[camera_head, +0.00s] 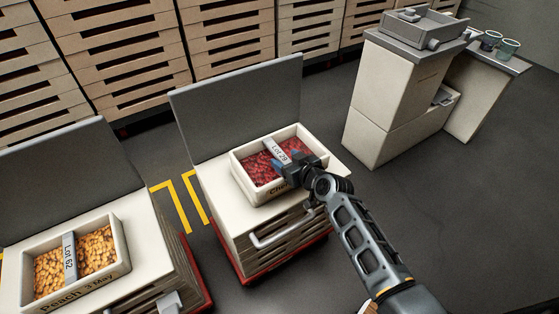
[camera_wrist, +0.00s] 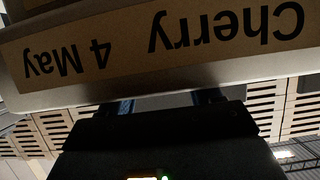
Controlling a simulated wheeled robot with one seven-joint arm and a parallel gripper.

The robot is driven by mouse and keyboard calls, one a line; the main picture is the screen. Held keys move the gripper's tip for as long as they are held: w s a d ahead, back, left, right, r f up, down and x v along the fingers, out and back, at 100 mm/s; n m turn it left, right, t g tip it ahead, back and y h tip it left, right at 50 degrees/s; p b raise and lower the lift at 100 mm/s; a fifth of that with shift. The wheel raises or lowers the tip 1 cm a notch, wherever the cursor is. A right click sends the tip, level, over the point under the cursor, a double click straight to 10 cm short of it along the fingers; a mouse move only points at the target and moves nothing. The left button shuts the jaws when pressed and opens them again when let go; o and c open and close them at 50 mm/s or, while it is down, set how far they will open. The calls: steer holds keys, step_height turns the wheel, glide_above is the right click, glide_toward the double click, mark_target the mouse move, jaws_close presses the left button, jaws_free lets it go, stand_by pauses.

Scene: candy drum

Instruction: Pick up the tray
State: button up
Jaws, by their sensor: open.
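A cream tray of red candies (camera_head: 238,163), with a "Lot 29" card (camera_head: 277,151) across it, sits on the middle cart's white top. Its front label begins with "Ch" in the head view and reads "Cherry 4 May", upside down, in the wrist view (camera_wrist: 160,45). My gripper (camera_head: 283,166) is open at this tray's near wall, over its right part. In the wrist view my two fingers (camera_wrist: 165,102) reach past the tray's rim. Their tips are hidden, so contact with the wall cannot be told.
A second tray (camera_head: 122,262), labelled "Peach 3 May" with a "Lot 62" card, holds orange candies on the left cart. Upright grey panels (camera_head: 240,105) stand behind both trays. A pale machine (camera_head: 395,95) and cups (camera_head: 509,47) stand at the right. The right floor is clear.

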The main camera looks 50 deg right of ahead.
steer(key=shift+w+d+f, duration=0.1)
steer(key=shift+w+f, duration=0.05)
steer(key=shift+w, duration=0.2)
jaws_close()
stand_by(0.4)
